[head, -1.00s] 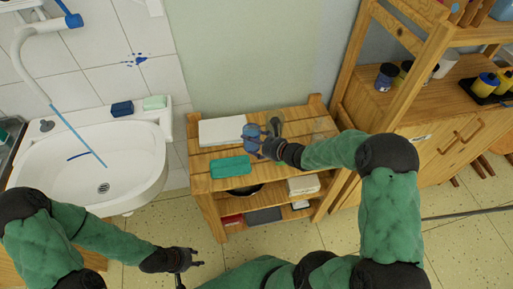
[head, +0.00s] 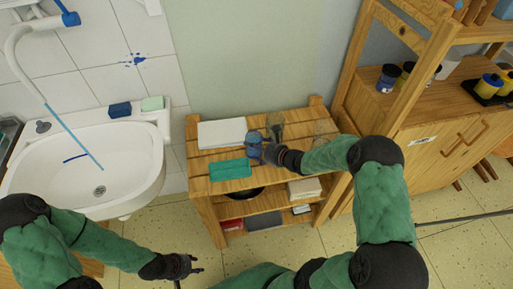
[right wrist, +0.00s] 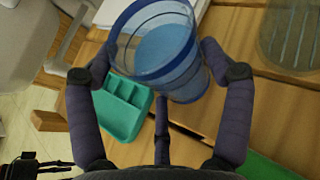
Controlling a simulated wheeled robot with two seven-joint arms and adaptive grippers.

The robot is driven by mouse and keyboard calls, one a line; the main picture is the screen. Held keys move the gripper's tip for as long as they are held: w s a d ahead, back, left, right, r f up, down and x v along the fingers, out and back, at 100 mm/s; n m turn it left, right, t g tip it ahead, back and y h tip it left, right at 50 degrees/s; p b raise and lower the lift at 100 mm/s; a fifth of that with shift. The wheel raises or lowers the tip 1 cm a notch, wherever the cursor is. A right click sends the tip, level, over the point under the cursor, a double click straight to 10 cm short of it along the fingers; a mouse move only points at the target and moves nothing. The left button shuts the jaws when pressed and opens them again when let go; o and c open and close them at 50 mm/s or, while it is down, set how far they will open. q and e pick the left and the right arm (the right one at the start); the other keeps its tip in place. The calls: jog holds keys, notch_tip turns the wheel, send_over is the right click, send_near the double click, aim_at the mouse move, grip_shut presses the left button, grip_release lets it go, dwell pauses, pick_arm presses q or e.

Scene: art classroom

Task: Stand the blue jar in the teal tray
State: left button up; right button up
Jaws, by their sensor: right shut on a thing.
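The blue jar (head: 254,138) is see-through with a darker blue rim. My right gripper (head: 262,148) is shut on it over the wooden shelf's top, just right of and behind the teal tray. The teal tray (head: 230,169) lies at the shelf's front left. The wrist view shows the empty compartments of the tray (right wrist: 122,108) below and left of the jar. My left gripper (head: 192,265) is open and empty, low in front of the shelf.
A white flat block (head: 222,132) lies behind the tray. A sink (head: 95,165) is at left, and a taller wooden rack (head: 365,75) is at right.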

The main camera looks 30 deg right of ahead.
jog(key=o, duration=1.1)
jog(key=shift+f, duration=0.1)
jog(key=shift+c, duration=0.2)
